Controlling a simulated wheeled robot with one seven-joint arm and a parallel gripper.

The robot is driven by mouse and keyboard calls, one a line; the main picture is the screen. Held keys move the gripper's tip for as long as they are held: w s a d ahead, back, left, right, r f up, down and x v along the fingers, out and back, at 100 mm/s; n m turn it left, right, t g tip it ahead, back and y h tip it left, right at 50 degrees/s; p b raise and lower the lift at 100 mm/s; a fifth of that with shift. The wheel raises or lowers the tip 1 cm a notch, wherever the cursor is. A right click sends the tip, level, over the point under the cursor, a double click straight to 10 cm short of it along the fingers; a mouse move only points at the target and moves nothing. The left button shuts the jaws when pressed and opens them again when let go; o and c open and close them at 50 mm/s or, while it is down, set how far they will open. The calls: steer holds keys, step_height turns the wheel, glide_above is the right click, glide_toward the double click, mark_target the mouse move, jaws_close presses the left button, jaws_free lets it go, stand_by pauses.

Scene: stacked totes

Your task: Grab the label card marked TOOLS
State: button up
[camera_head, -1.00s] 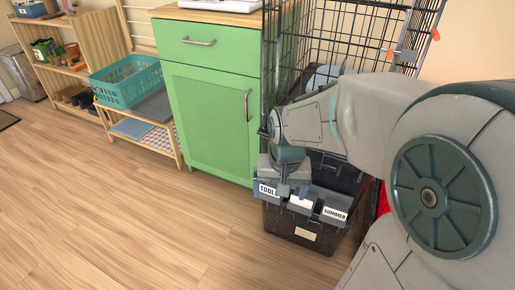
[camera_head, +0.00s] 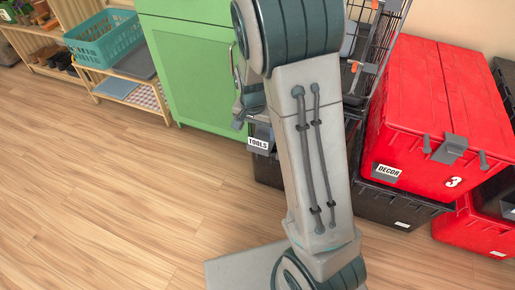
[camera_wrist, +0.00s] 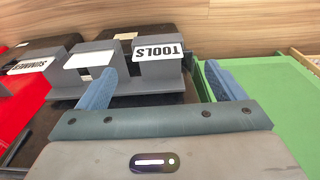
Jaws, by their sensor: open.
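The white TOOLS label card (camera_wrist: 158,50) shows upside down in the wrist view, standing in a grey holder on top of a dark tote. It also shows in the head view (camera_head: 258,144), just left of my arm. My gripper (camera_wrist: 160,70) is open, with one blue-grey finger on each side of the card's line, and nothing is between the fingers. The card lies beyond the fingertips, apart from them as far as I can tell. In the head view my arm hides most of the gripper and the holder.
A blank white card (camera_wrist: 90,59) and a SUMMER card (camera_wrist: 27,66) stand in the same holder. A green cabinet (camera_head: 185,70) is close on the left. Red totes (camera_head: 440,110) and a black tote (camera_head: 390,208) stand right of my arm. The wooden floor in front is clear.

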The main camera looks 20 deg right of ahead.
mark_target(258, 146)
steer(key=shift+w+d+f+b, duration=0.15)
steer(key=shift+f+b, duration=0.35)
steer(key=shift+f, duration=0.5)
steer(key=shift+w+d+f+b, duration=0.15)
steer(key=shift+f+b, duration=0.4)
steer(key=shift+f, duration=0.4)
steer(key=shift+w+d+f+b, duration=0.15)
steer(key=shift+f+b, duration=0.35)
steer(key=shift+f, duration=0.5)
steer(key=shift+s, duration=0.1)
steer(key=shift+c, duration=0.3)
steer(key=c, duration=1)
